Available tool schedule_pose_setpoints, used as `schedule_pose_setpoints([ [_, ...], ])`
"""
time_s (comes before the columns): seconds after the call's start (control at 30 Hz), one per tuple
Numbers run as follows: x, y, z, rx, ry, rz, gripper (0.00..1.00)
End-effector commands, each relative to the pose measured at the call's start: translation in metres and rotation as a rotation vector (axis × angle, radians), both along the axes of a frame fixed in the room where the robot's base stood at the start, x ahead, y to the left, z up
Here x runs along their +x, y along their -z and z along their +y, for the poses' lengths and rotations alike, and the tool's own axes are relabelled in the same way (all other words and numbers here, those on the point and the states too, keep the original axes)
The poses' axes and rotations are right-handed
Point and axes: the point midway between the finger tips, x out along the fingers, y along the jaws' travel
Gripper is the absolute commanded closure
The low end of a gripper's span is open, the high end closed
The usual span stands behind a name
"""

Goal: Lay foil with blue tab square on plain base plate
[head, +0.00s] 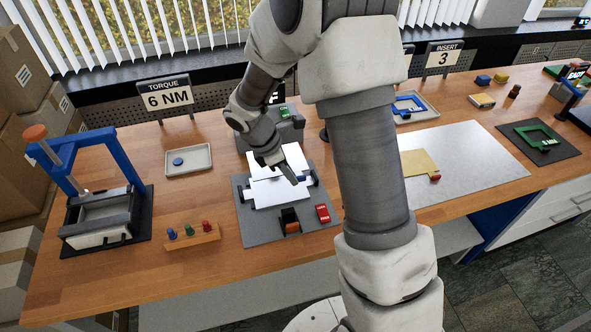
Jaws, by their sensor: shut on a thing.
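My gripper (291,178) is over the grey press bed (262,229) in the middle of the bench, its fingers pointing down and to the right. It is shut on what looks like the blue tab (301,179) of a pale foil (293,157). The foil lies slightly turned over a second pale, flat piece (270,197), which looks like the plain base plate. The foil covers the far part of this plate. My wrist hides part of the foil, and I cannot tell whether foil and plate touch.
A red block (323,213) and a black-and-orange latch (290,220) sit at the bed's front. A yellow foil with a red tab (420,163) lies on a silver mat (480,165) to the right. A blue press (97,190), a tray (188,159) and a peg rack (192,237) stand left.

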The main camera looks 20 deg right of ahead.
Motion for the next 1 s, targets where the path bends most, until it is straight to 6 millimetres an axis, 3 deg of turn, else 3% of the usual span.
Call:
schedule_pose_setpoints([
  [0.47,0.000,0.006,0.000,0.001,-0.001,-0.001,1.00],
  [1.0,0.000,0.063,0.000,0.000,-0.002,0.000,1.00],
])
